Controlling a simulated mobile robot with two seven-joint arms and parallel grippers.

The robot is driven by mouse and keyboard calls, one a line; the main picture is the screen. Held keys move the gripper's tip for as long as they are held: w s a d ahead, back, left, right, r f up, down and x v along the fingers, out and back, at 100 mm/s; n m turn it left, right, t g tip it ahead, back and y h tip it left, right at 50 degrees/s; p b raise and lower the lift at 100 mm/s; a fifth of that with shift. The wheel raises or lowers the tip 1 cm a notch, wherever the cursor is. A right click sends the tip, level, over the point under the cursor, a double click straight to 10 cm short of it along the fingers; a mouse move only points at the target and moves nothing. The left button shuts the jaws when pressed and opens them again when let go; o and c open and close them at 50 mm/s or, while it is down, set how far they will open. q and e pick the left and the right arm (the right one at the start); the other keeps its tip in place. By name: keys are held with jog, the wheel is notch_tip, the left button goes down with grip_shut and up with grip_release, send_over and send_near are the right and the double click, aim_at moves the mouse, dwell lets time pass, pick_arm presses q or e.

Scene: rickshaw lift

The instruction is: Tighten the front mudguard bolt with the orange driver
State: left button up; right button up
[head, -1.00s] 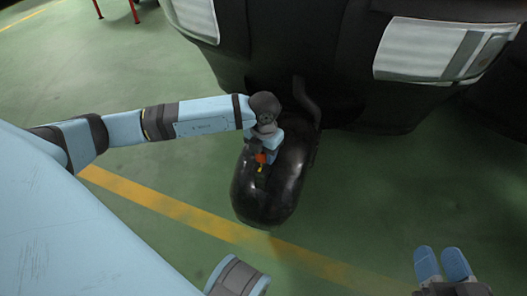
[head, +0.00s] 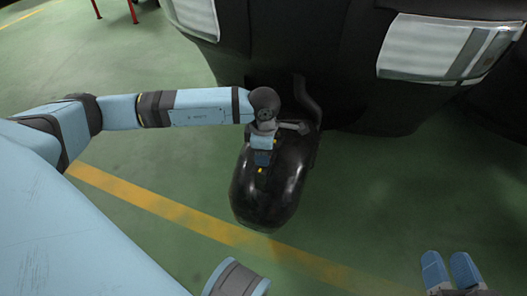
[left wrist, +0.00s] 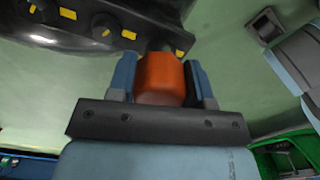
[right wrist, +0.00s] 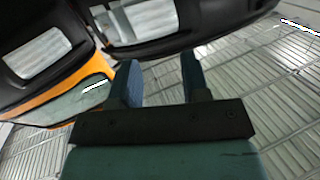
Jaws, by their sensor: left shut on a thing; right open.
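The orange driver (left wrist: 160,78) is clamped between the blue fingers of my left gripper (left wrist: 160,75). In the head view my left gripper (head: 262,160) is over the black front mudguard (head: 275,195), hiding the driver. In the left wrist view the mudguard (left wrist: 85,45) spans the upper left. Several dark bolt heads with yellow marks line its edge, one a dark round bolt (left wrist: 105,24). The driver's far end points toward the mudguard's edge; whether it touches a bolt is hidden. My right gripper (head: 450,268) is open and empty at the lower right, away from the mudguard.
The dark rickshaw body (head: 320,50) with pale panels (head: 430,45) stands behind the mudguard. Green floor (head: 390,200) with a yellow line (head: 180,212) is clear around it. Red legs (head: 132,10) stand at the far upper left. A green bin (left wrist: 285,157) shows in the left wrist view.

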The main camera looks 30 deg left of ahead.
pick_arm(q)
jog(key=shift+w+a+r+p, duration=0.25)
jog(key=shift+a+r+p, duration=0.1)
jog(key=shift+r+p, duration=0.3)
jog(key=shift+d+r+p, duration=0.25)
jog(key=shift+r+p, duration=0.45)
jog(key=shift+r, duration=0.15)
jog(key=shift+s+d+r+p, duration=0.1)
jog(key=shift+s+r+p, duration=0.05)
jog(key=shift+r+p, duration=1.45)
pick_arm(e)
jog(key=shift+w+r, duration=0.1)
jog(key=shift+r, duration=1.2)
pick_arm(q)
jog(key=shift+r, duration=0.25)
